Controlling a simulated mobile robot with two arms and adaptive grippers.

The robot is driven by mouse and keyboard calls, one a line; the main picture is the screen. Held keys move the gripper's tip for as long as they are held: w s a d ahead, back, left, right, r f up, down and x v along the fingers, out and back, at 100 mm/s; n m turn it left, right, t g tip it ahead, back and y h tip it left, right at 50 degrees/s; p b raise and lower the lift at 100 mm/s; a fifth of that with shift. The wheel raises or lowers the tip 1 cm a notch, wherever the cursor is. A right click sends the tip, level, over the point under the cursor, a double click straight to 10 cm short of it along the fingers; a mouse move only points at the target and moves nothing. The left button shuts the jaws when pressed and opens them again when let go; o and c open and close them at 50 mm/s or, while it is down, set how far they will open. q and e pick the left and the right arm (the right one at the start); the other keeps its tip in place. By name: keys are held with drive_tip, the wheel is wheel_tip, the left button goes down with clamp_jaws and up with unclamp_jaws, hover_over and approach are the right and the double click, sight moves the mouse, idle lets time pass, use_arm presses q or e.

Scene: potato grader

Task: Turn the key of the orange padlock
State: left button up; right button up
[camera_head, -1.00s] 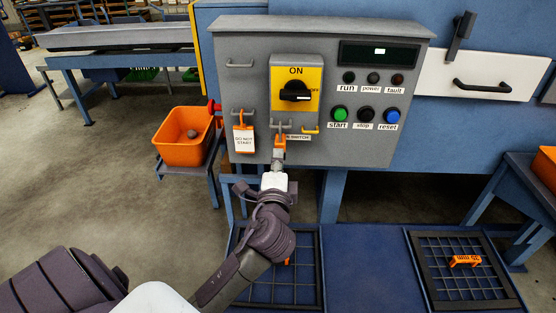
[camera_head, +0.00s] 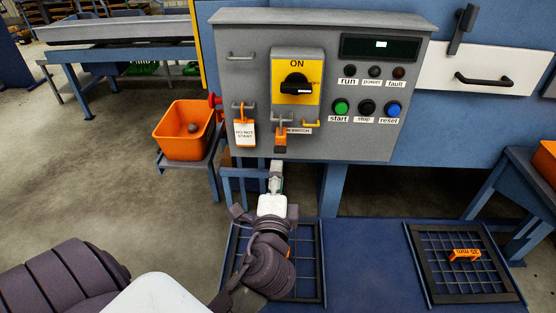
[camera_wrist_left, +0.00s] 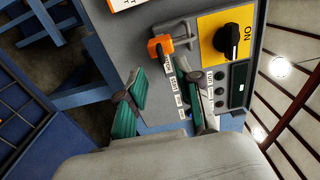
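The orange padlock (camera_head: 280,142) hangs from a grey hasp below the yellow ON switch (camera_head: 312,92) on the grey control panel. It also shows in the left wrist view (camera_wrist_left: 160,46), ahead of the fingers. Its key cannot be made out in either view. My left gripper (camera_head: 276,166) is just below the padlock in the head view. In the wrist view its two teal-padded fingers (camera_wrist_left: 166,92) stand apart with nothing held between them, and the padlock lies beyond their tips. My right gripper is not in view.
A white DO NOT START tag (camera_head: 245,134) on an orange lock hangs left of the padlock. Buttons, including a green start button (camera_head: 341,107), are to the right. An orange crate (camera_head: 176,147) stands on a side stand. Dark grids (camera_head: 420,270) lie below the panel.

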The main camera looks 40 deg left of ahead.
use_arm(q)
drive_tip(key=shift+v, duration=2.2)
drive_tip(key=shift+a, duration=0.1)
